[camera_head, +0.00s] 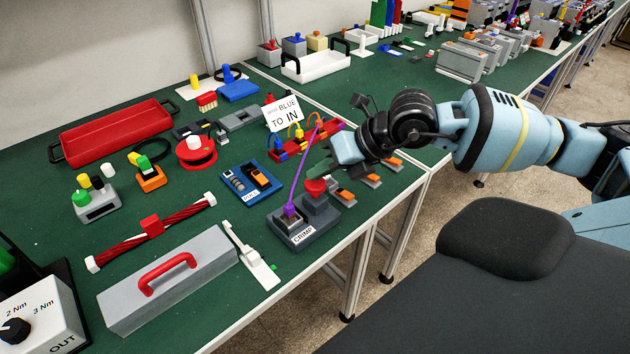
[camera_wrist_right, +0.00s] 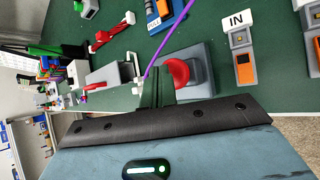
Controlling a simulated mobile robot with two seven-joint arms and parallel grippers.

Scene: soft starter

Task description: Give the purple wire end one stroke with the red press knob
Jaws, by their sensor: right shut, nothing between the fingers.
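The grey press labelled CRIMP (camera_head: 322,218) stands near the table's front edge with its red press knob (camera_head: 316,187) on top. A purple wire (camera_head: 301,172) runs down from the wire rack to a purple end (camera_head: 289,210) seated at the press's left part. My right gripper (camera_head: 318,169) is shut and empty, just above and behind the knob; I cannot tell whether it touches. In the right wrist view the red knob (camera_wrist_right: 178,73) shows right beside the shut fingers (camera_wrist_right: 157,88), and the purple wire (camera_wrist_right: 166,42) passes near the tips. My left gripper is not in view.
A wire rack (camera_head: 290,146) with a sign stands behind the press. A blue tray (camera_head: 251,183) lies to its left, and small grey-orange modules (camera_head: 346,196) lie to its right. A grey toolbox (camera_head: 168,285) and white clamp (camera_head: 257,262) occupy the front left.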

